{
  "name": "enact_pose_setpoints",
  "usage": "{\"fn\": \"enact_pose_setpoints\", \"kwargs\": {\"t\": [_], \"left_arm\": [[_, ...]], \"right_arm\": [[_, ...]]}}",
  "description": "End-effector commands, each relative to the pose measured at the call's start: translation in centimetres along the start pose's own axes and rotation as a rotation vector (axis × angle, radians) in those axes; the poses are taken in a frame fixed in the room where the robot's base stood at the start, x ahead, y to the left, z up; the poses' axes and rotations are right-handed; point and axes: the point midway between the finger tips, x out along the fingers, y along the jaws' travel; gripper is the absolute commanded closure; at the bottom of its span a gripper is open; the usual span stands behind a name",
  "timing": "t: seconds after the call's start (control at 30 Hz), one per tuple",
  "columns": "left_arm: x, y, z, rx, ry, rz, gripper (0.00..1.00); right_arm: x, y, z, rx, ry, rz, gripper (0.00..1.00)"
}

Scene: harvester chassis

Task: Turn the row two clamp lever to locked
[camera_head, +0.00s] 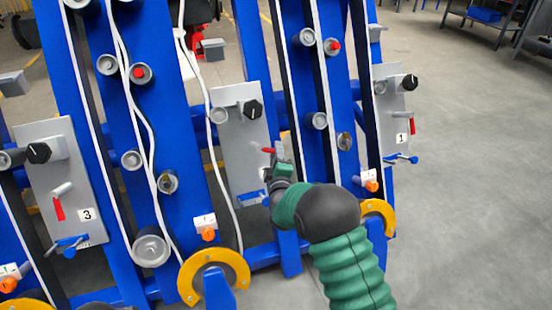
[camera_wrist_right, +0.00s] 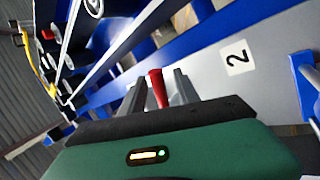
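The row two panel (camera_head: 240,165) is a grey plate in the middle of the head view; its "2" label shows in the wrist view (camera_wrist_right: 237,57). Its red-tipped lever (camera_head: 268,150) points sideways to the left. My right gripper (camera_head: 279,152) is at this lever, its green and black arm coming from the lower right and covering part of the panel. In the right wrist view, the red lever (camera_wrist_right: 158,88) stands between the two grey fingers (camera_wrist_right: 160,90), which are apart with narrow gaps beside it. A firm grip is not visible. My left gripper is not in view.
Panel three (camera_head: 62,170) on the left and panel one (camera_head: 395,110) on the right have red levers pointing down. Blue frame bars, black knobs, hanging cables (camera_head: 152,150) and yellow arcs (camera_head: 213,262) surround the area. The floor at right (camera_head: 470,200) is clear.

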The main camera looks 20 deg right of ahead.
Motion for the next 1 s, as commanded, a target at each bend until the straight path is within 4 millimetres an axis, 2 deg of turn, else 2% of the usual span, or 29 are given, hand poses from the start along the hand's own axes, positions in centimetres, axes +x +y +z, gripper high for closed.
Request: {"fn": "enact_pose_setpoints", "kwargs": {"t": [0.1, 0.37, 0.67, 1.0], "left_arm": [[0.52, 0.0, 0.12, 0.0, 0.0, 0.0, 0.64], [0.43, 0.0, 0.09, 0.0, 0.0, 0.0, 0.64], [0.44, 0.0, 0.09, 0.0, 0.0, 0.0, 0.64], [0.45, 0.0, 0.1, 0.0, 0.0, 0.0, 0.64]], "right_arm": [[0.98, -0.05, 0.02, 0.0, 0.0, 0.0, 0.62], [1.14, 0.08, -0.05, 0.0, 0.001, -0.001, 0.62], [1.11, 0.02, -0.05, 0.0, 0.001, -0.002, 1.0], [1.09, -0.09, -0.05, -0.001, 0.001, -0.004, 1.0]]}}
